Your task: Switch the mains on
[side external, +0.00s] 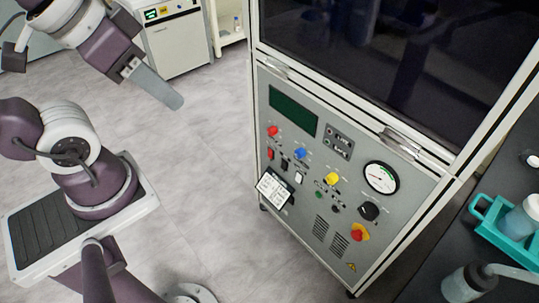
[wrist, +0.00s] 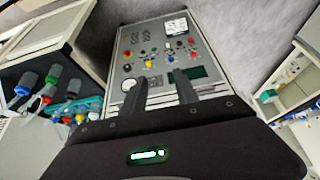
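The freeze dryer's grey control panel (side external: 335,150) faces the room; it also shows upside down in the wrist view (wrist: 135,42). A red rocker switch (side external: 270,153), a black one (side external: 284,165) and a white one (side external: 298,177) sit in a row at its left. A black rotary knob (side external: 369,211) and a red-and-yellow knob (side external: 359,232) sit at lower right. Labels are too small to read, so I cannot tell which control is the mains. My gripper (side external: 176,102) is in the air left of the panel, apart from it. The wrist view shows its two fingers (wrist: 160,82) spread and empty.
The panel also bears red (side external: 272,131), blue (side external: 300,153) and yellow (side external: 332,179) knobs, a gauge (side external: 381,178) and a dark display (side external: 292,111). A dark bench with a teal rack (side external: 490,222) stands at right. The floor between is clear.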

